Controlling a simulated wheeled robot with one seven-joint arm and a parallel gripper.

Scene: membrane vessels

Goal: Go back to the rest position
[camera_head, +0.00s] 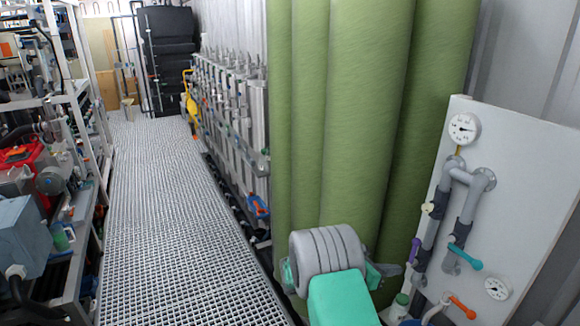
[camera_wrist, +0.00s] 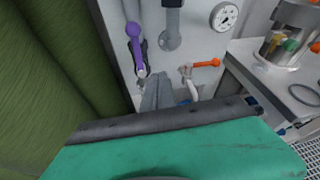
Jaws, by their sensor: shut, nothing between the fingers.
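My gripper (camera_wrist: 157,88) shows in the wrist view as two grey fingers close together, shut and empty. They point toward the lower part of the white valve panel (camera_wrist: 195,45). The purple valve handle (camera_wrist: 135,40) is up and left of the fingertips, and the orange valve handle (camera_wrist: 207,63) is to their right. In the head view my arm is in front of the green vessels (camera_head: 365,110), and my gripper (camera_head: 396,269) is left of the panel (camera_head: 530,160). Whether the fingers touch the panel is hard to tell.
The teal valve handle (camera_head: 465,258) sticks out from the panel close to my gripper. A gauge (camera_head: 463,128) sits at the panel's top. A grating walkway (camera_head: 165,200) runs clear on the left, between a cluttered rack (camera_head: 80,130) and a row of grey cylinders (camera_head: 235,120).

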